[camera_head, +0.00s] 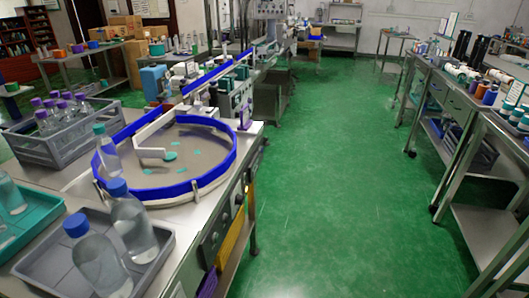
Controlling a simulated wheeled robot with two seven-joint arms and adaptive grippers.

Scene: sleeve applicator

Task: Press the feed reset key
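The feed machine is a round feeder table (195,165) with a blue rim, on a steel bench at the left. Several flat teal pieces lie on its disc. On the bench's front side, below the feeder, is a dark control panel (214,238) with small round controls. I cannot tell which of them, if any, is the feed reset key; they are too small to read. Neither of my grippers is in view.
A grey tray (160,262) with blue-capped bottles, a teal tray (45,212) and a grey crate (70,150) of purple-capped bottles stand nearby. A blue-railed conveyor (215,75) runs back. The green floor (335,170) is clear; a shelved steel bench (455,110) stands right.

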